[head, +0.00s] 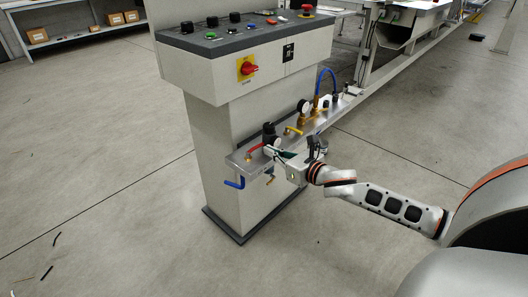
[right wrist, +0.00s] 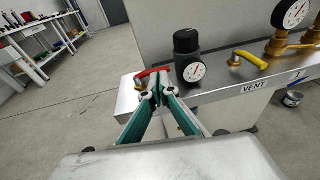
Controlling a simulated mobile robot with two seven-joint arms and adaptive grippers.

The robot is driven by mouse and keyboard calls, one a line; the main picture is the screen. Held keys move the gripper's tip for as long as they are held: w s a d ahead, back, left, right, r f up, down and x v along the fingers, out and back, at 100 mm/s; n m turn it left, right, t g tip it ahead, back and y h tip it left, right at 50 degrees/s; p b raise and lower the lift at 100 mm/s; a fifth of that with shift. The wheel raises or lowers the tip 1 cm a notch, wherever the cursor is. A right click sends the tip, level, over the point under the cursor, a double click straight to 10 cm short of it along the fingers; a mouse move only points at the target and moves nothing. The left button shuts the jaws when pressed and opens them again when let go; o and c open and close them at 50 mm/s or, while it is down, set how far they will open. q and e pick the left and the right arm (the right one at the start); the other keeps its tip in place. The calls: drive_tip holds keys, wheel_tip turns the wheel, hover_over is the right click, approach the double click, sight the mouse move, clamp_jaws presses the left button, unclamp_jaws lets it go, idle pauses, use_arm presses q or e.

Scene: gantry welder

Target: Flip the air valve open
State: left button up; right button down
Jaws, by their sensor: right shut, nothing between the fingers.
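A metal valve shelf (head: 240,160) juts from the grey console post and carries several levers. A red lever (head: 254,148) sits near its left end; it also shows in the right wrist view (right wrist: 153,72). A yellow lever (head: 293,131) stands farther along, by a "VENT" label (right wrist: 254,88). A blue handle (head: 235,184) hangs below the shelf's near end. I cannot read which lever is marked for air. My right gripper (head: 272,150) is shut and empty, its fingertips (right wrist: 156,90) close in front of the red lever; contact is unclear. My left gripper is out of view.
A black-topped regulator with a gauge (right wrist: 190,62) stands just right of the red lever. Another gauge (head: 303,106) and a blue hose (head: 326,80) are farther along. Above is the control panel with a red rotary switch (head: 249,68).

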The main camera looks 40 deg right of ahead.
sight(256, 148)
drive_tip(key=shift+w+f, duration=0.35)
drive_tip(key=shift+w, duration=0.4)
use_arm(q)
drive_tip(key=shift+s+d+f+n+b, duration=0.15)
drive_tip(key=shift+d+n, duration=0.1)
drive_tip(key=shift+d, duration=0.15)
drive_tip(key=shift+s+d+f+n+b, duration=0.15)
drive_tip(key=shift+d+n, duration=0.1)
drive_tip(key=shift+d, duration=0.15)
use_arm(e)
drive_tip(key=shift+w+r, duration=0.1)
drive_tip(key=shift+w, duration=0.3)
